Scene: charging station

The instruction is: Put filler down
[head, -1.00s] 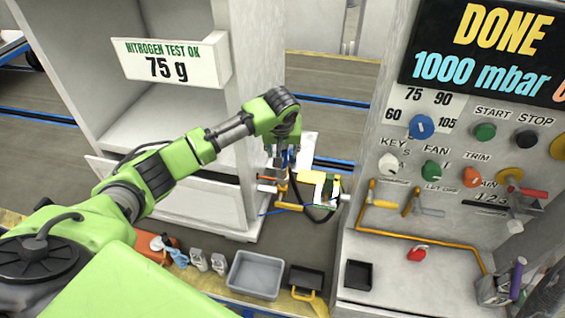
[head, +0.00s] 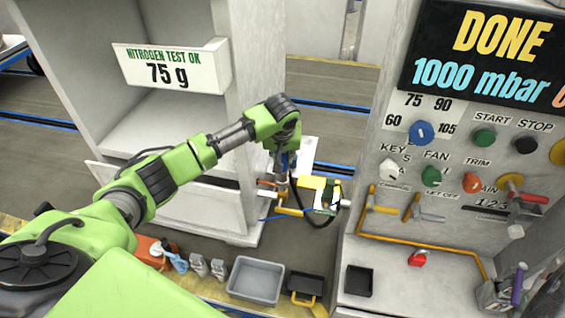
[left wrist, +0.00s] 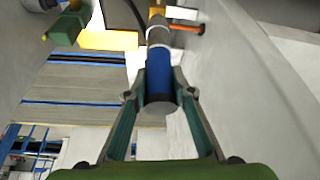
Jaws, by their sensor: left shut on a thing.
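The filler shows in the left wrist view as a blue cylinder (left wrist: 160,75) with a pale collar and a brassy far end. My left gripper (left wrist: 160,92) is shut around the blue part, one finger on each side. In the head view my left gripper (head: 282,172) hangs down in front of the gap between the white cabinet and the control panel. The filler is mostly hidden there by the gripper and nearby fittings. My right gripper is not in view.
A yellow block (head: 312,182) and a black hose (head: 318,222) are beside the gripper. The white cabinet (head: 236,200) stands left, the control panel (head: 400,215) right. Below are a grey bin (head: 256,280) and a small black tray (head: 306,282).

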